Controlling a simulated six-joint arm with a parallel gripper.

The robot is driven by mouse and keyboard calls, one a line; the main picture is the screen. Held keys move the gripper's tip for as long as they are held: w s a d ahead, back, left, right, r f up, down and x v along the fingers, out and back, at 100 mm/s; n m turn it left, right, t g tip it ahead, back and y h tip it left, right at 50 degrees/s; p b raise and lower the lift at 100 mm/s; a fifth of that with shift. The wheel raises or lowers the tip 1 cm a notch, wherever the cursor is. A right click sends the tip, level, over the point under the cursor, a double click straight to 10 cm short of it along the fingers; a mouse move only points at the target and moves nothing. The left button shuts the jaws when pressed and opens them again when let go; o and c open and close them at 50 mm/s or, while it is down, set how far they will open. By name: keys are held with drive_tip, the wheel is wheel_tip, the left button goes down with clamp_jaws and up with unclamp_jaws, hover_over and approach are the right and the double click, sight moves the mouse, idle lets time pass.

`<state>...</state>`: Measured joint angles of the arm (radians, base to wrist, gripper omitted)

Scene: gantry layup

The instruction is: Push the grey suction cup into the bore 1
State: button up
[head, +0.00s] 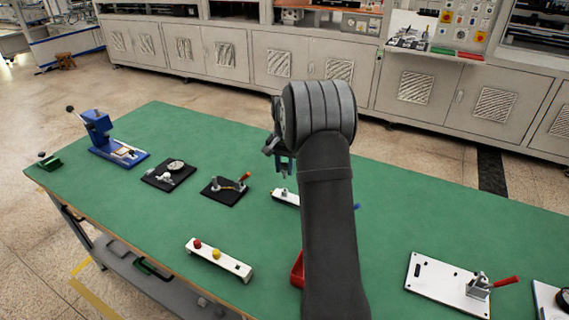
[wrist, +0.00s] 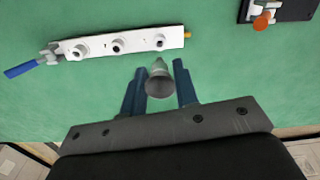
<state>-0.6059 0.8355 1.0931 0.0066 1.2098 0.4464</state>
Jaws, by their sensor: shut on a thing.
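My gripper (wrist: 160,82) has blue fingers and is shut on the grey suction cup (wrist: 159,86). The cup's wide grey mouth faces the wrist camera and its pale narrow end points away, toward the white bar (wrist: 98,47). The bar lies on the green table with three round raised bores in a row; I cannot tell which is bore 1. The cup is held apart from the bar, nearest its right-hand bore (wrist: 160,42). In the head view my gripper (head: 284,165) hangs above the white bar (head: 284,196), which my arm partly hides. The cup is not discernible there.
A blue handle (wrist: 20,70) sticks out at the bar's left end. A black plate with an orange-tipped clamp (head: 225,191) lies nearby. A white strip with red and yellow knobs (head: 219,260) and a red tray (head: 297,270) are nearer. A white clamp plate (head: 440,285) lies right.

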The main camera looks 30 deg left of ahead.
sight(284, 170)
drive_tip(key=shift+f, duration=2.1)
drive_tip(key=shift+f, duration=1.6)
drive_tip(key=o, duration=1)
drive_tip(key=shift+r, duration=0.1)
wheel_tip(284, 170, up, 17)
drive_tip(key=shift+d+r, duration=0.1)
drive_tip(key=shift+r, duration=0.1)
wheel_tip(284, 170, down, 18)
drive_tip(key=shift+r, duration=0.4)
